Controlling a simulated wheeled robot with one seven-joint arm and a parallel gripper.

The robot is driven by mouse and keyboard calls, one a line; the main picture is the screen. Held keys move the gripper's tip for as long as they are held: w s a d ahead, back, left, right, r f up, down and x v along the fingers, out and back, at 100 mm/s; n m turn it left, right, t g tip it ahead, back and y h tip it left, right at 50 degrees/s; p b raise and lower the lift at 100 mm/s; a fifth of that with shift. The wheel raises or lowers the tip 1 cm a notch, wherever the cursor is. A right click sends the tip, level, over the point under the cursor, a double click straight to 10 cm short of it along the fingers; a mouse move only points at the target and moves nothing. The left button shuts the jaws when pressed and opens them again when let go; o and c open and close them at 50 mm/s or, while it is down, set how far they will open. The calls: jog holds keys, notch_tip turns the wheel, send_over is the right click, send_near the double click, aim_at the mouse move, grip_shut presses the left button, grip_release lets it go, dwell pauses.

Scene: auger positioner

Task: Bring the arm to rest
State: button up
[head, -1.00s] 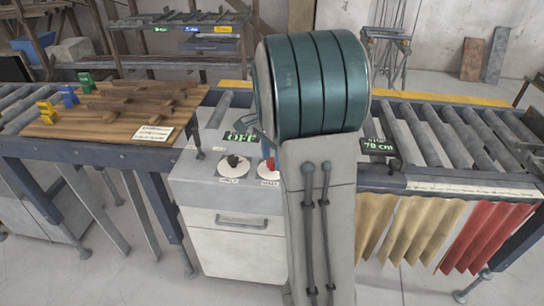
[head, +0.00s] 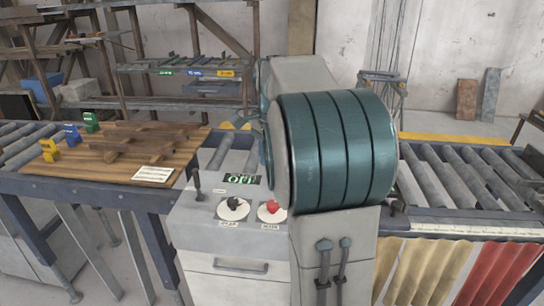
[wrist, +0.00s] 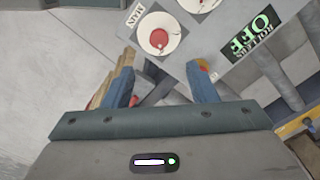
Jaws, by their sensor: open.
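My gripper (wrist: 163,78) shows in the wrist view with its two blue fingers apart and nothing between them. In that view, the grey control cabinet lies beyond the fingertips, with a red knob (wrist: 158,38) labelled MAIN. I cannot tell any contact with the cabinet. In the head view, my arm's large teal, ribbed joint (head: 340,150) stands right of the cabinet (head: 205,222). It hides part of the right conveyor, and my gripper is not clearly seen there.
The cabinet carries a black knob (head: 233,205) and a display (head: 241,180) reading OFF. A wooden board (head: 75,172) with coloured blocks lies on the left conveyor. The right roller conveyor (head: 470,175) has yellow and red strips (head: 500,275) below. Shelving (head: 190,95) stands behind.

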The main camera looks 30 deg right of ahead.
jog(key=shift+r, duration=1)
